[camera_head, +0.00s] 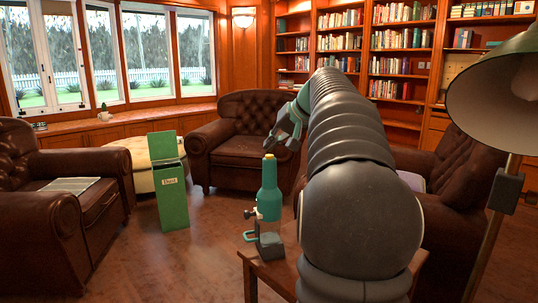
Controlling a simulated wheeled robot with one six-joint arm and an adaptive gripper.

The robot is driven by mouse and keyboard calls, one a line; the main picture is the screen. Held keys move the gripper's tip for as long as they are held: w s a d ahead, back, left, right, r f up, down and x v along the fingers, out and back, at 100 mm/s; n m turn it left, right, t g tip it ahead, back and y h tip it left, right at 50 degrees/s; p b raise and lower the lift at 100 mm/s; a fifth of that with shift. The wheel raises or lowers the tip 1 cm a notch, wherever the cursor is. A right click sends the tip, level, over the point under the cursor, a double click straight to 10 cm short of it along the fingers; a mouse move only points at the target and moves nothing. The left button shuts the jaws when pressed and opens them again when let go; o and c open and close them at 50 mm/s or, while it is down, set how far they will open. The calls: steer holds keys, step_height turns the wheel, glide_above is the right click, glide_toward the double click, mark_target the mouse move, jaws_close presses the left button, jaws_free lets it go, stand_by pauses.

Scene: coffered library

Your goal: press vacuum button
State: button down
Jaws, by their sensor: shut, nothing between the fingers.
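My gripper (281,135) is shut and empty, at the end of my arm in the middle of the view. A small dark clamp-like device (268,244) with a green loop sits on the table in front of the bottle. I cannot pick out a vacuum or its button for certain. My arm hides part of the table and what lies behind it.
A green box (171,195) with a white label and raised lid stands on the floor at left. Brown leather armchairs (243,135) surround the table. A lamp (505,95) stands close at right. Bare wooden floor (165,265) lies front left.

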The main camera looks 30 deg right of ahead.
mark_target(272, 155)
steer(key=shift+r+p, duration=1.6)
steer(key=shift+r, duration=1.4)
